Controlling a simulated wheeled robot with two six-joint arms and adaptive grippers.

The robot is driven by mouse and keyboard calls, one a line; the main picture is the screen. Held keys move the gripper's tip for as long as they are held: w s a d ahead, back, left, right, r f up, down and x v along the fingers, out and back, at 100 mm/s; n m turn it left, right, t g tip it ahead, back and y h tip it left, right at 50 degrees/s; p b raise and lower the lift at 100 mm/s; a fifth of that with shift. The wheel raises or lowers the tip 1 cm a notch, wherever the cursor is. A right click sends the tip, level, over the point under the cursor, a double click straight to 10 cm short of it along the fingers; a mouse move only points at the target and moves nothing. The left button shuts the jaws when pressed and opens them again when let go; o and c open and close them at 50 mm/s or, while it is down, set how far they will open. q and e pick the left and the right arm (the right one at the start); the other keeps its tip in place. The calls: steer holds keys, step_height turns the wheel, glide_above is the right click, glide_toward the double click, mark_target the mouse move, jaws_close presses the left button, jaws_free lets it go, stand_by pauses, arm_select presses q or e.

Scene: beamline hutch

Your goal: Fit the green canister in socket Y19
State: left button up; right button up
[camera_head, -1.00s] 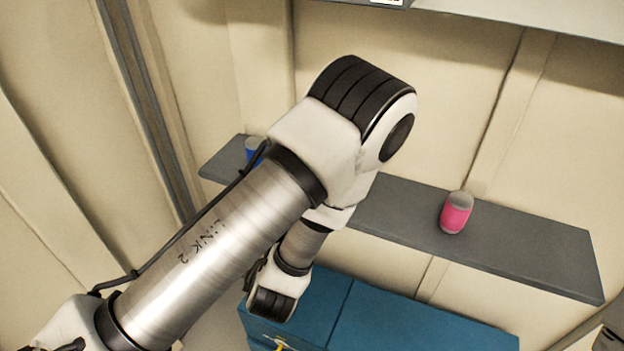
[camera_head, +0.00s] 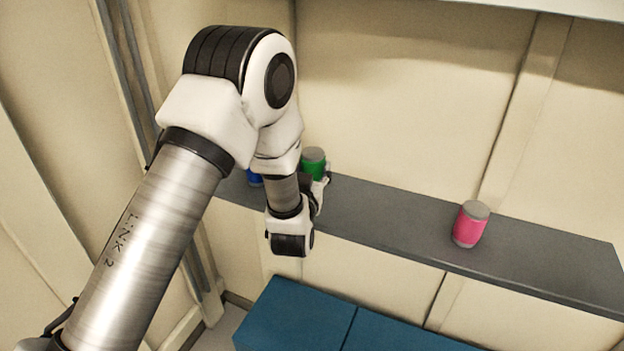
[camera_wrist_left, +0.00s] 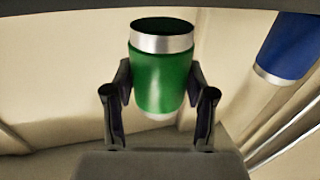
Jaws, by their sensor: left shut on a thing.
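The green canister (camera_head: 313,163) has a green body with silver bands and a dark top in the left wrist view (camera_wrist_left: 162,75). My left gripper (camera_head: 320,185) is shut on it, with one finger on each side in the left wrist view (camera_wrist_left: 160,90). In the head view the canister shows at the grey shelf, partly hidden behind my left wrist. I cannot tell whether it touches the shelf. Socket Y19 cannot be made out in either view. My right gripper is not in view.
A pink canister (camera_head: 470,224) stands on the grey shelf (camera_head: 390,218), right of my left arm. A blue canister (camera_wrist_left: 291,47) is close beside the green one, mostly hidden in the head view. Blue cabinets (camera_head: 296,318) lie below. The shelf between is clear.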

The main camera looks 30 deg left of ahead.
arm_select(q)
step_height(320, 180, down, 3)
steer(key=shift+s+r+b, duration=0.1)
steer(key=shift+b, duration=0.2)
steer(key=o, duration=1.3)
steer(key=shift+o, duration=0.2)
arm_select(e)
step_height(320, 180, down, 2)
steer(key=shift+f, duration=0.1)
